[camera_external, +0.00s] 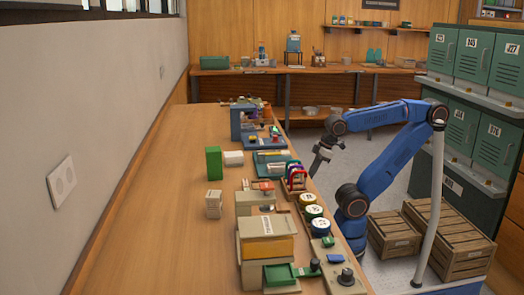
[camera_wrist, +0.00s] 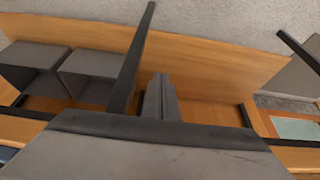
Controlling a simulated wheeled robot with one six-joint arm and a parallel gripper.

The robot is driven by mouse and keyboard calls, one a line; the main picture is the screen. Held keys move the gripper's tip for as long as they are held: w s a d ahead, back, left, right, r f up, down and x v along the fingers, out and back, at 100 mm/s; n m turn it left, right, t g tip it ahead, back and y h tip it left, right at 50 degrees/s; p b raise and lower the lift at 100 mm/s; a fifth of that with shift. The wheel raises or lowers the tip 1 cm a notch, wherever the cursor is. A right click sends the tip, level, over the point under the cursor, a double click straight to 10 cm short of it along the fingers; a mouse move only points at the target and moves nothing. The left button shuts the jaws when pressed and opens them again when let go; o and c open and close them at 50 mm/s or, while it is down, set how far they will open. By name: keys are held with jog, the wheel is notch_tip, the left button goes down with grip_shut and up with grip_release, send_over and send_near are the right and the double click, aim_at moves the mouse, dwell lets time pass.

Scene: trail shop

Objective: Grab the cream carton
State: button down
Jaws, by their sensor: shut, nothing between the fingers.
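Several pale boxes stand on the long wooden counter (camera_external: 150,215) in the external view, and I cannot tell for sure which is the cream carton. A small cream block (camera_external: 213,204) stands nearer the camera, left of a larger beige box (camera_external: 254,202). My gripper (camera_external: 318,162) is in the air at the right edge of the counter, apart from all of these. In the wrist view my gripper (camera_wrist: 161,98) is shut and empty, and no carton is visible there.
A rack with coloured loops (camera_external: 294,177) and several round tins (camera_external: 313,211) line the counter's right edge near my arm. Wooden crates (camera_external: 450,240) and green lockers (camera_external: 487,57) stand right. The counter's left side is clear. Grey boxes (camera_wrist: 30,57) show in the wrist view.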

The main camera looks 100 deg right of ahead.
jog(key=c, duration=1.1)
grip_release()
